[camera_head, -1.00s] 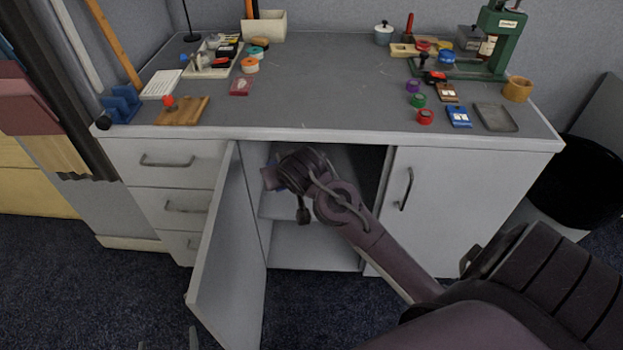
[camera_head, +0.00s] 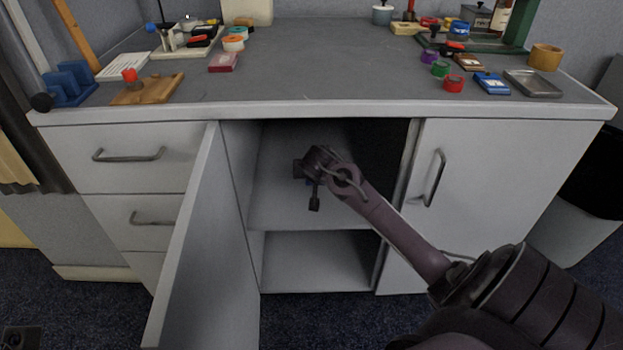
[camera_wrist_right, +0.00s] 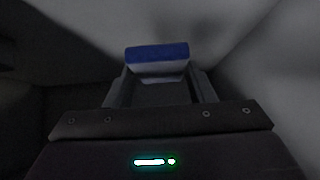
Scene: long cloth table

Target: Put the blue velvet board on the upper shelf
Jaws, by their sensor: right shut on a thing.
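The blue velvet board (camera_wrist_right: 157,52) sits between the fingers of my right gripper (camera_wrist_right: 160,88) in the right wrist view, blue face up with a pale front edge. In the head view my right gripper (camera_head: 303,170) is inside the open cabinet, above the upper shelf (camera_head: 285,212). Only a speck of blue shows there; my wrist hides most of the board. I cannot tell whether the board touches the shelf. My left gripper's fingers are not visible.
The cabinet door (camera_head: 195,240) stands open on the left of the opening. The closed right door (camera_head: 470,190) is beside my forearm. The lower compartment (camera_head: 315,262) looks empty. The tabletop (camera_head: 320,60) above carries tools and small items along both sides.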

